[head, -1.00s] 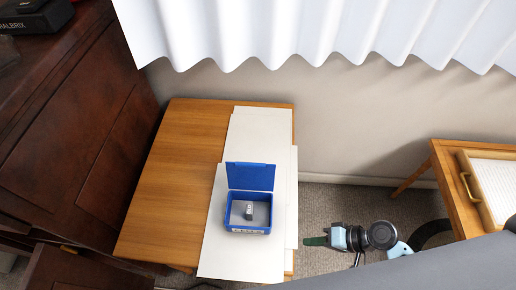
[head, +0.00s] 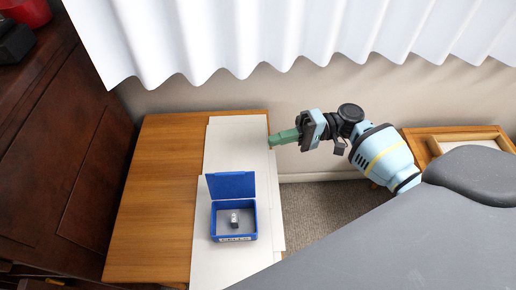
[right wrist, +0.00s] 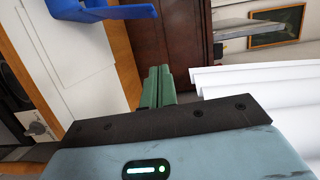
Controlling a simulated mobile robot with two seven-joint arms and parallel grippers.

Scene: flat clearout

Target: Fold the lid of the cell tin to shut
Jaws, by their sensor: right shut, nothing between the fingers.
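The blue cell tin (head: 234,222) stands on white sheets on the small wooden table. Its lid (head: 231,186) stands up at the back edge, open. A small grey-and-white cell (head: 234,220) is inside the tin. My right gripper (head: 271,142), with green fingers, is shut and empty. In the head view it is up and to the right of the tin, over the table's right edge, apart from the lid. In the right wrist view the fingers (right wrist: 158,86) are together, and part of the blue tin (right wrist: 100,12) shows at the top left. My left gripper is not in view.
The white sheets (head: 237,145) cover the right part of the wooden table (head: 160,190). A dark wooden cabinet (head: 65,150) stands at the left. A white curtain (head: 290,35) hangs at the back. Another wooden table with a tray (head: 460,137) is at the right.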

